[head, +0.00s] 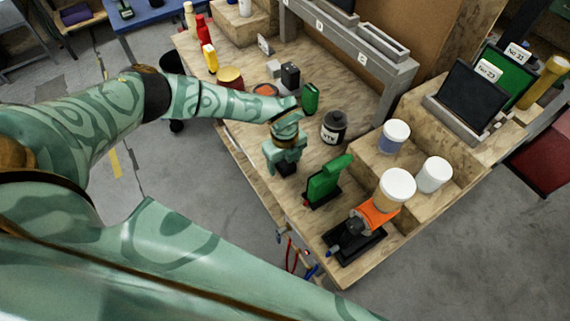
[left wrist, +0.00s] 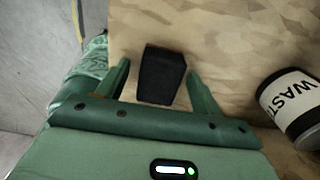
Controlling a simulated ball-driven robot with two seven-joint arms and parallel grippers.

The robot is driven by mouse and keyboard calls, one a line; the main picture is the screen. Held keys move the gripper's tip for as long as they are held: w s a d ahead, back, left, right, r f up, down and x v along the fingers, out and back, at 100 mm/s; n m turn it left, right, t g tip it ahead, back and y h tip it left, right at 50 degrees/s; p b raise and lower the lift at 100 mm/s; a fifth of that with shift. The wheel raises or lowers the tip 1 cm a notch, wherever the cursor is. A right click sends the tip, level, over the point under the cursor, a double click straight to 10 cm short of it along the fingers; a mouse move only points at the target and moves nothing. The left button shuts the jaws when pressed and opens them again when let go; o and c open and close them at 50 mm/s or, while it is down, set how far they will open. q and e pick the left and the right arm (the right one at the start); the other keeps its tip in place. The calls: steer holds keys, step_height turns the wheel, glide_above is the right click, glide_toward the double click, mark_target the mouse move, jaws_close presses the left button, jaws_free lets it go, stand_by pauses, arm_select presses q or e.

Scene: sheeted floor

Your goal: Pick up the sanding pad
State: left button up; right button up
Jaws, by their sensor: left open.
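The sanding pad looks to be the dark block (left wrist: 162,75) in the left wrist view, lying on the wooden bench top near its edge. It also shows in the head view (head: 287,169), partly hidden beneath my left gripper. My left gripper (head: 284,160) points down over the block. In the left wrist view, its two fingers (left wrist: 158,84) stand apart, one on each side of the block, with a gap showing at both sides. It holds nothing. My right gripper is not in view.
A dark waste canister (head: 333,127) stands right of the gripper. Several white-lidded jars, one at the riser (head: 394,136), stand further right. A green item (head: 310,98) and a black box (head: 290,75) are behind.

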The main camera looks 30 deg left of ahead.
arm_select(q)
steer(key=shift+s, duration=0.1)
steer(key=c, duration=1.1)
steer(key=shift+o, duration=0.2)
steer(key=shift+r, duration=0.1)
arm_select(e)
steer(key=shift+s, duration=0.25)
